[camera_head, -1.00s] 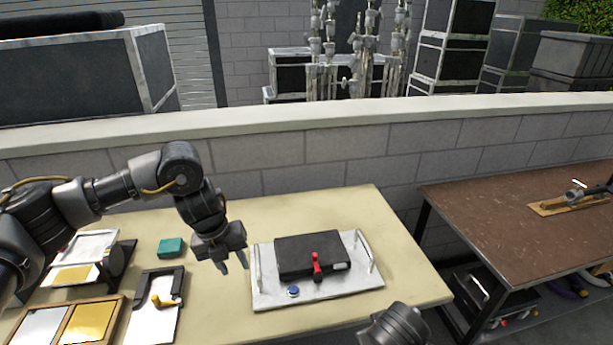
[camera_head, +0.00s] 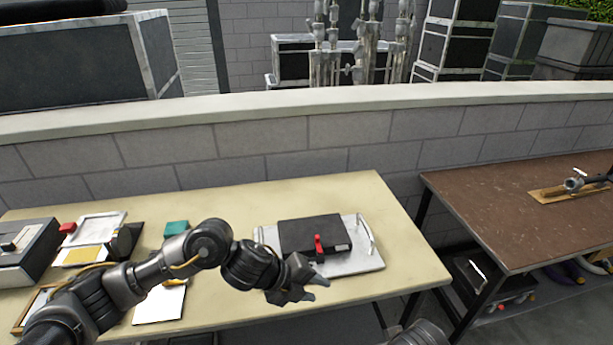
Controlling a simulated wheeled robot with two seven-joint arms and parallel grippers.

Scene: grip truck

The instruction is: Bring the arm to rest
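My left arm comes in from the lower left, low over the front of the cream table (camera_head: 390,215). My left gripper (camera_head: 312,290) points right, in front of the white tray (camera_head: 358,264). Its fingers look apart with nothing between them. A black box (camera_head: 308,233) with a red handle (camera_head: 319,245) sits on the tray, behind the gripper. My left arm covers the tray's front left part. Of my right arm only a dark rounded part shows at the bottom edge; my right gripper is out of view.
A teal block (camera_head: 176,228), a white sheet (camera_head: 160,304), a white tray with a yellow panel (camera_head: 84,255) and a grey box (camera_head: 22,252) are on the left of the table. A brown table (camera_head: 490,215) stands at the right. A low brick wall (camera_head: 270,150) runs behind.

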